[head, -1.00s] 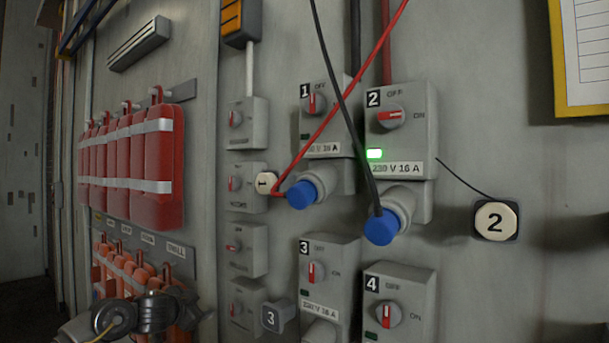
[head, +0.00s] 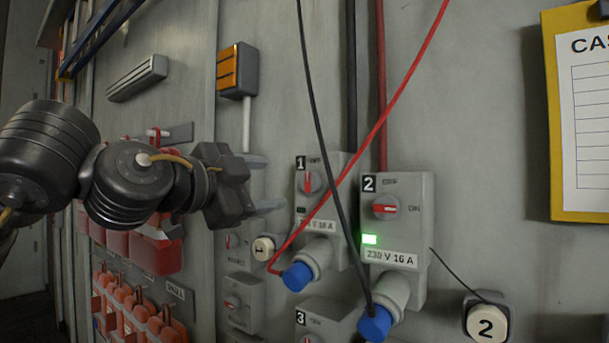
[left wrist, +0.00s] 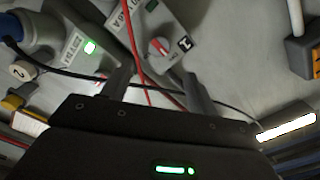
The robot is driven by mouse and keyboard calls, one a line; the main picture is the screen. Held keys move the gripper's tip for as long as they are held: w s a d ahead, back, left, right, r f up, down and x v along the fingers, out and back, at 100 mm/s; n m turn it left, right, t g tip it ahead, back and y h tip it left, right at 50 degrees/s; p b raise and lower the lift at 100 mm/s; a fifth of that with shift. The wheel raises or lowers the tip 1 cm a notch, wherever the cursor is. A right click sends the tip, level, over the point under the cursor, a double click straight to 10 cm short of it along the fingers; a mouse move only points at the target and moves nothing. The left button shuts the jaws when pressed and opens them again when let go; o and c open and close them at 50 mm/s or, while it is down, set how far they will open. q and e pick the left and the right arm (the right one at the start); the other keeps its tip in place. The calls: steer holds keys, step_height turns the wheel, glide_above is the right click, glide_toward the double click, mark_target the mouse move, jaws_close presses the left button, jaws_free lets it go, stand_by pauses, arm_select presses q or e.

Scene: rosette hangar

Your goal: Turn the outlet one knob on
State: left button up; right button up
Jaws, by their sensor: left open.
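The outlet one box (head: 334,170) is on the grey wall, left of outlet two. Its knob (head: 309,182) has a red handle standing upright, towards the OFF mark, and its small lamp (head: 301,209) is dark. My left gripper (head: 264,184) is open and empty, just left of outlet one, fingers pointing right. In the left wrist view the outlet one knob (left wrist: 161,47) shows beyond and between the open fingers (left wrist: 157,76), apart from them. My right gripper is not in view.
Outlet two (head: 400,225) has its knob (head: 386,207) turned sideways to ON and a lit green lamp (head: 369,239). A red cable (head: 385,112) and a black cable (head: 317,110) hang across the front of the outlets. A yellow clipboard (head: 551,130) hangs at right.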

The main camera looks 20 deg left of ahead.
mark_target(308, 182)
arm_select(q)
steer(key=p+x, duration=0.2)
steer(key=x, duration=0.2)
steer(key=p+x, duration=0.3)
steer(key=x, duration=0.2)
steer(key=shift+w+r+p, duration=0.2)
steer(key=shift+p, duration=0.15)
steer(key=shift+w+d+f, duration=0.15)
steer(key=shift+w+d, duration=0.15)
steer(key=shift+w, duration=0.3)
steer(key=shift+c, duration=0.2)
steer(key=c, duration=0.9)
steer(key=shift+c, duration=0.2)
